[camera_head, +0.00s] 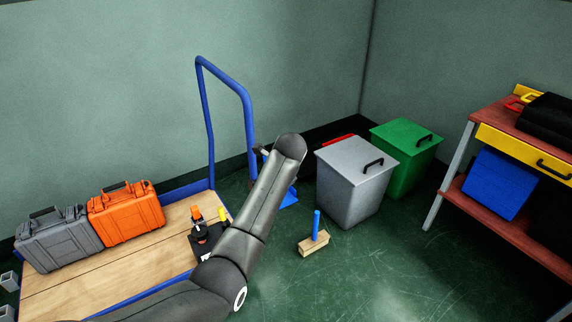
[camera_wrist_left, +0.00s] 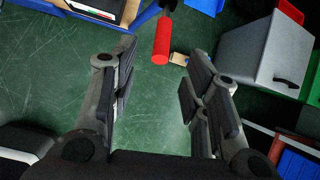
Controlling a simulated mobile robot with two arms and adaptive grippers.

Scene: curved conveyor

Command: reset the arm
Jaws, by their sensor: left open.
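My left arm (camera_head: 255,215) rises from the bottom of the head view, with its elbow low and a rounded joint at the top. In that view I cannot make out the left gripper's fingers. In the left wrist view the left gripper (camera_wrist_left: 158,92) is open, its black-padded fingers wide apart. Only green floor shows between them and nothing is held. My right gripper is in neither view.
A flat trolley (camera_head: 60,291) carries a grey case (camera_head: 58,243) and an orange case (camera_head: 126,213). A grey bin (camera_head: 350,185), a green bin (camera_head: 405,160) and a workbench (camera_head: 500,215) stand right. A wooden block with blue handle (camera_head: 316,225) is on open floor.

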